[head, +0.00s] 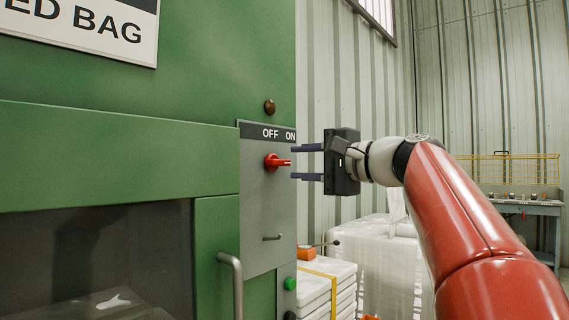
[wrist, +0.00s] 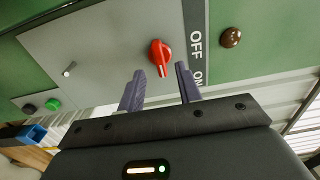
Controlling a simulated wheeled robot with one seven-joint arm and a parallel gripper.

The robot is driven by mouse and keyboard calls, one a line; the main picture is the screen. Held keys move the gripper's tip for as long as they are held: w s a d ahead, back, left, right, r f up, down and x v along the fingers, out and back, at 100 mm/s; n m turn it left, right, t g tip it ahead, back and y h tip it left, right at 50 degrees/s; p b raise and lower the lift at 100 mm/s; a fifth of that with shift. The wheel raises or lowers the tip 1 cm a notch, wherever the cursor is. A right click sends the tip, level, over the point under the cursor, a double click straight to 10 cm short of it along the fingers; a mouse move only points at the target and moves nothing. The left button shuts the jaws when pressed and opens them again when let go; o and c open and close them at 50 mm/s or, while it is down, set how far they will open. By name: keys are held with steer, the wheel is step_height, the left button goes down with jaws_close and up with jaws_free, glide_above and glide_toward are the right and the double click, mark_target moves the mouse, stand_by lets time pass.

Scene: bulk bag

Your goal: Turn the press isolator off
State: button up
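The press isolator is a red rotary knob (head: 277,162) on a grey panel (head: 258,205) of the green press. Its pointer aims right in the head view, toward the side of the ON label. The OFF and ON labels (head: 279,134) are above it. In the wrist view the red knob (wrist: 160,55) lies just beyond and between the fingertips. My gripper (head: 293,163) is open and empty, with its two dark fingers either side of the knob's height. In the wrist view the gripper (wrist: 160,80) also shows a gap between its fingers. I cannot tell exactly how far the tips are from the knob.
A brown button (head: 269,106) sits above the labels. A small metal lever (head: 272,238), a green button (head: 290,284) and a door handle (head: 233,285) are below. White stacked sacks (head: 325,287) stand to the right. A workbench (head: 525,208) is at the far right.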

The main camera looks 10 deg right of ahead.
mark_target(283, 163)
steer(key=shift+x, duration=2.4)
steer(key=shift+c, duration=0.3)
steer(key=c, duration=0.5)
steer(key=shift+c, duration=0.2)
